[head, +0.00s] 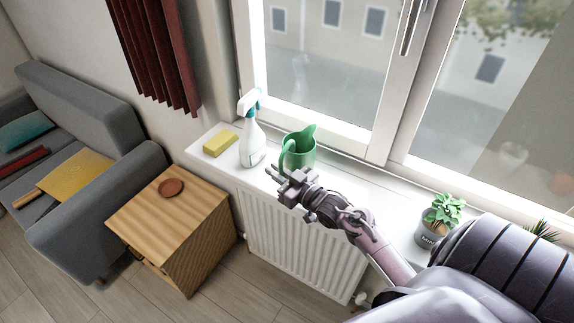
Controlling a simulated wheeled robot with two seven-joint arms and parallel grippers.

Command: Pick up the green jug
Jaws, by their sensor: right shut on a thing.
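The green jug (303,150) stands upright on the white window sill, its handle toward the left and its spout at the upper right. My right gripper (276,170) reaches in from the right, in front of the jug, with its fingers at the handle side. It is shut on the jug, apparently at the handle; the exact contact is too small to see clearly. My left gripper is not in view.
A white spray bottle (252,138) stands close left of the jug, with a yellow sponge (220,143) beyond it. A potted plant (437,219) stands on the sill (345,176) at right. The window (330,60) is behind; a radiator (300,250) is below.

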